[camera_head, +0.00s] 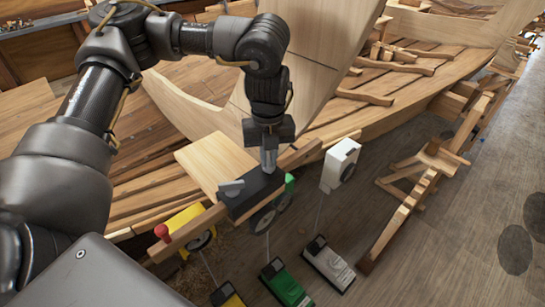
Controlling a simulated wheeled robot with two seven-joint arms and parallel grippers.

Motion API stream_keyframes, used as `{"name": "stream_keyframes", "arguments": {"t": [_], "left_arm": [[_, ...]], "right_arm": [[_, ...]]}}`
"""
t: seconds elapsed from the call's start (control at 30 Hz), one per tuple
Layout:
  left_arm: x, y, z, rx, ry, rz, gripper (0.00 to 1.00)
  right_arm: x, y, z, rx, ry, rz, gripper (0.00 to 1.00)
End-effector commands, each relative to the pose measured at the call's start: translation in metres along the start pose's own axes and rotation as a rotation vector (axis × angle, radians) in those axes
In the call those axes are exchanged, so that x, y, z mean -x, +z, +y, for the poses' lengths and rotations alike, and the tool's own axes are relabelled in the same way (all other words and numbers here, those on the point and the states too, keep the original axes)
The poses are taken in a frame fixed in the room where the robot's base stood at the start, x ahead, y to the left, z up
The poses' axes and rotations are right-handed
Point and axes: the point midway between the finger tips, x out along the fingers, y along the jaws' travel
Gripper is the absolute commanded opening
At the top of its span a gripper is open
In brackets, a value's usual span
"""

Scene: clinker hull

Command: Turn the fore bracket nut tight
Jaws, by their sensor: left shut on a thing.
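My left gripper (268,160) points straight down, its grey fingers closed at the right end of a dark bracket block (249,197). The fingers are shut on what seems to be the bracket nut, which they hide almost wholly. A small grey lever-like piece (232,187) lies on top of the block, left of the fingers. The block sits on a wooden rail beside a pale wooden board (213,162). I cannot tell from the picture which bracket is the fore one. My right gripper is not in view.
Yellow (184,223), green (289,190) and white (341,163) units stand along the rail, with pedal-like boxes on the floor below. The planked hull (375,122) lies behind. A wooden trestle (410,205) stands at right, beside open floor.

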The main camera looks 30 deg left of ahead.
Motion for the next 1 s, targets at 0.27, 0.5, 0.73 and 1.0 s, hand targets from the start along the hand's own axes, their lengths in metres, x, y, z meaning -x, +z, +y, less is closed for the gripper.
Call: {"name": "stream_keyframes", "arguments": {"t": [0.27,0.5,0.73,1.0], "left_arm": [[0.001,0.000,0.000,-0.025,0.000,-0.002,0.00],[0.003,0.002,0.001,-0.149,0.000,-0.004,0.00],[0.003,0.003,0.001,-0.340,0.001,-0.007,0.00],[0.003,0.003,0.000,-0.555,0.001,-0.008,0.00]], "right_arm": [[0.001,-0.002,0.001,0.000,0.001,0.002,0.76],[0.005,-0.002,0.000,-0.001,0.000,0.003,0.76],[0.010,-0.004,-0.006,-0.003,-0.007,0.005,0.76],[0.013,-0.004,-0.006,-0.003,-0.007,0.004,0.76]]}}
